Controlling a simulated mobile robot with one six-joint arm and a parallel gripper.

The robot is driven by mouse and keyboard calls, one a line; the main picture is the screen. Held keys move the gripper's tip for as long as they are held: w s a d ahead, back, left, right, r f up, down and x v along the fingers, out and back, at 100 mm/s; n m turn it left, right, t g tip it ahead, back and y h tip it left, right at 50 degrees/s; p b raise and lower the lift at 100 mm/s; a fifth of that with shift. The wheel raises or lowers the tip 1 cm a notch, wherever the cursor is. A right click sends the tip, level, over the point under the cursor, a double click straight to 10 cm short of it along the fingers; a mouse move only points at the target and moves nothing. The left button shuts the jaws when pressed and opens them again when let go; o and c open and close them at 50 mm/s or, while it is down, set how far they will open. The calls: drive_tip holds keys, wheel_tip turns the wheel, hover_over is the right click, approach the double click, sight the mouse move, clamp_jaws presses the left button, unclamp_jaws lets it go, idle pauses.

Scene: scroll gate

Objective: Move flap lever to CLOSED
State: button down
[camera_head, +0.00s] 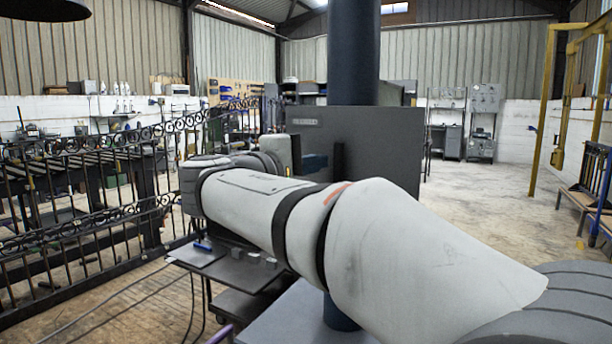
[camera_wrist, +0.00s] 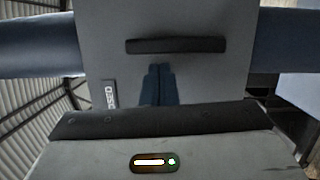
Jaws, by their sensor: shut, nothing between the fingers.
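The panel (camera_head: 380,140) is a flat grey plate in front of a dark blue pillar. A small label (camera_head: 304,122) sits at its upper left. The flap lever (camera_head: 339,165) looks like a dark upright bar on the panel. In the wrist view the lever (camera_wrist: 176,45) lies across the picture, and the label (camera_wrist: 110,95) shows partly, ending in "OSED". My gripper (camera_head: 322,163) is at the panel, just left of the lever. In the wrist view its blue fingers (camera_wrist: 158,72) are together and empty, their tips a little short of the bar. Contact with the panel cannot be told.
The blue pillar (camera_head: 353,50) stands behind the panel and also crosses the wrist view (camera_wrist: 35,45). An ornate iron gate (camera_head: 90,190) stands at the left. A low dark table (camera_head: 235,270) is below my arm. The floor (camera_head: 480,210) at the right is open.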

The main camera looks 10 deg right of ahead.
drive_tip(key=shift+s+d+r+m, duration=0.1)
drive_tip(key=shift+s+d+m, duration=0.15)
drive_tip(key=shift+m, duration=0.25)
drive_tip(key=shift+b, duration=0.3)
drive_tip(key=shift+w+a, duration=0.1)
drive_tip(key=s+a+p, duration=0.3)
drive_tip(key=a, duration=0.8)
drive_tip(key=shift+s, duration=0.2)
